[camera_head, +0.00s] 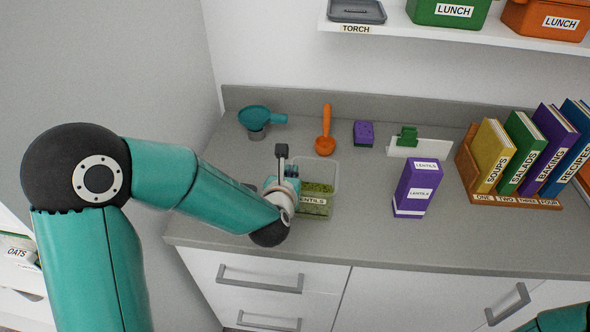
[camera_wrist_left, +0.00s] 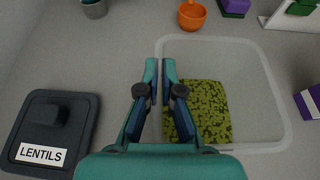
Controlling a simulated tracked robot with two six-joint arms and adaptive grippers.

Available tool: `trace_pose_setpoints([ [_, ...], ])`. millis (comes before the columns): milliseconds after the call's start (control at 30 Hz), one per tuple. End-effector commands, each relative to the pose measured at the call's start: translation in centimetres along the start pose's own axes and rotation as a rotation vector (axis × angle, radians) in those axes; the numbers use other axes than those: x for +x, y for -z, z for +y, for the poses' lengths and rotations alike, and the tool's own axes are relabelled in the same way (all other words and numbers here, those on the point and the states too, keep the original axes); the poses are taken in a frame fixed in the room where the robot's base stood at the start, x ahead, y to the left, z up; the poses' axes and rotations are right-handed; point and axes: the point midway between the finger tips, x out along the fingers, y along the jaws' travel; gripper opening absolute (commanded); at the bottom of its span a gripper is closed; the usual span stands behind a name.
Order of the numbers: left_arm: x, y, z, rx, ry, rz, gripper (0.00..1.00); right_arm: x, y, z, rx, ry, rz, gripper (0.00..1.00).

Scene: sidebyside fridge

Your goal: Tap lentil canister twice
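The lentil canister (camera_head: 318,176) is a clear, open box on the counter with green lentils in its bottom and a LENTILS label on its front. In the left wrist view the canister (camera_wrist_left: 262,95) shows from above. My left gripper (camera_head: 290,178) is at its left wall. In the left wrist view the fingers (camera_wrist_left: 160,72) stand close together on either side of that wall and look shut on it. The dark lid (camera_wrist_left: 55,120), labelled LENTILS, lies on the counter left of the canister; my arm mostly hides it in the head view. My right gripper is out of view.
A purple LENTILS box (camera_head: 415,188) stands right of the canister. Behind are a teal funnel (camera_head: 260,118), an orange scoop (camera_head: 325,140), a purple sponge (camera_head: 363,133) and a green clip on a white card (camera_head: 420,145). Books (camera_head: 515,150) stand in a rack at right.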

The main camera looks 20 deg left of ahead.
Motion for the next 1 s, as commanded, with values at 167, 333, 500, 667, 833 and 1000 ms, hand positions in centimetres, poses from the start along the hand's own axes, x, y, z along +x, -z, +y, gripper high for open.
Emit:
trace_pose_setpoints([
  [167,0.0,0.2,0.0,0.001,0.001,0.006,0.00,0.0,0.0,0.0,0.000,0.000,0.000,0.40],
  [333,0.0,0.3,0.0,0.002,0.001,0.008,0.25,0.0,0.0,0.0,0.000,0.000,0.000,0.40],
  [500,0.0,0.4,0.0,0.002,0.002,0.009,0.35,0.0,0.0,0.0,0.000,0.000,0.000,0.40],
  [667,0.0,0.4,-0.1,0.003,0.002,0.010,0.35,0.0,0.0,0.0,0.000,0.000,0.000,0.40],
  [833,-0.8,0.4,-0.1,0.004,0.004,0.010,0.35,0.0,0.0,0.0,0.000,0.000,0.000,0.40],
  [1000,-3.1,0.2,-0.1,0.002,0.005,0.005,0.35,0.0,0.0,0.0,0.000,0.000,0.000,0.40],
])
